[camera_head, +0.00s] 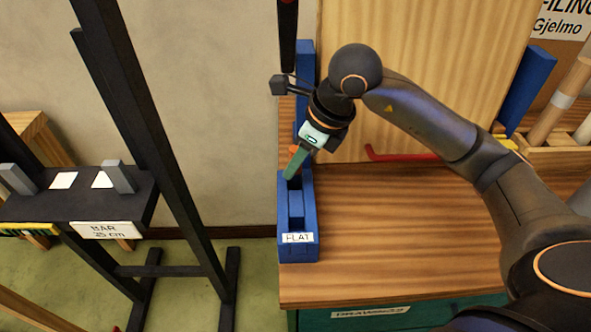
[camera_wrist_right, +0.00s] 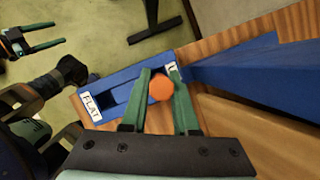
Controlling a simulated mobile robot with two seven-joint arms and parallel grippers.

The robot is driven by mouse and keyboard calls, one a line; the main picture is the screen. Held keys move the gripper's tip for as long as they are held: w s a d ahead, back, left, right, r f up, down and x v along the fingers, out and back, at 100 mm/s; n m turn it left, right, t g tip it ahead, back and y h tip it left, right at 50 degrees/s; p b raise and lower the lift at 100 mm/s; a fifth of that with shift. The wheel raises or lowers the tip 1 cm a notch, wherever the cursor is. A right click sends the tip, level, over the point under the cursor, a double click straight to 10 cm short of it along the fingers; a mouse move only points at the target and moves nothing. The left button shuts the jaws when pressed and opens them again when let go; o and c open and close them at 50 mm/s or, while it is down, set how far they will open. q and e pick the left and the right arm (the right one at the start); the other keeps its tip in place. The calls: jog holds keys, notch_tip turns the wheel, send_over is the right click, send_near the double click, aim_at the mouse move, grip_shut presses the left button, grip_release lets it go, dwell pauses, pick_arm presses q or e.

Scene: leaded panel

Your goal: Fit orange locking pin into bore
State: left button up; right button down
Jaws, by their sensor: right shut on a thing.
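The orange locking pin (camera_wrist_right: 161,88) shows as a round orange head between the green fingers of my right gripper (camera_wrist_right: 160,82) in the wrist view. In the head view a little orange (camera_head: 293,150) shows beside the fingers. My right gripper (camera_head: 294,168) is shut on the pin and points down at the far end of the blue fixture (camera_head: 298,220), labelled FLAT. The fixture (camera_wrist_right: 122,75) also lies below the fingers in the wrist view. The bore and the pin's lower end are hidden. My left gripper (camera_wrist_right: 42,37) is open and empty at the wrist view's upper left.
The fixture stands at the left edge of the wooden bench (camera_head: 400,220). A tall wooden panel (camera_head: 420,70) stands behind, with blue uprights at its sides. A red bar (camera_head: 400,156) lies at its foot. A black stand (camera_head: 90,200) is at left. The bench right of the fixture is clear.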

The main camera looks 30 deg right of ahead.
aim_at(296, 181)
jog(key=shift+f, duration=1.1)
jog(key=shift+f, duration=0.15)
jog(key=c, duration=0.7)
grip_release()
jog(key=shift+a, duration=0.1)
